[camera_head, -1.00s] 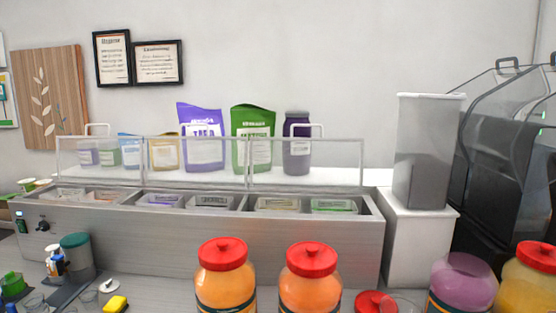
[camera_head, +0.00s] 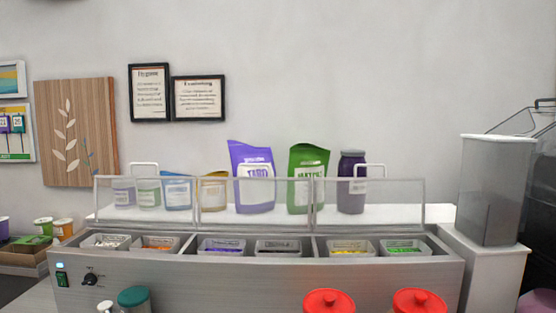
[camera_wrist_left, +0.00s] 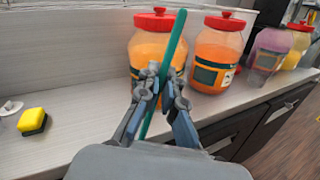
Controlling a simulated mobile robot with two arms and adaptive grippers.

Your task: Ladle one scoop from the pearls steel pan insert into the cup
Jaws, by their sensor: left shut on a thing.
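My left gripper (camera_wrist_left: 160,88) is in the left wrist view, shut on a thin teal-green rod (camera_wrist_left: 173,48), which looks like a utensil handle. Its lower end is hidden behind the gripper, so I cannot see a ladle bowl. The steel pan inserts stand in the counter unit in the head view. One holds dark contents (camera_head: 278,246), perhaps the pearls; the labels are too small to read. Neighbouring inserts hold purple (camera_head: 221,246) and yellow (camera_head: 350,247) contents. I cannot make out the task's cup. My right gripper is not in view.
Orange jars with red lids (camera_wrist_left: 155,50) stand just beyond the left gripper. A yellow sponge (camera_wrist_left: 33,120) lies on the counter at left. A clear guard (camera_head: 260,198) stands behind the inserts. A grey bin (camera_head: 490,190) stands at right.

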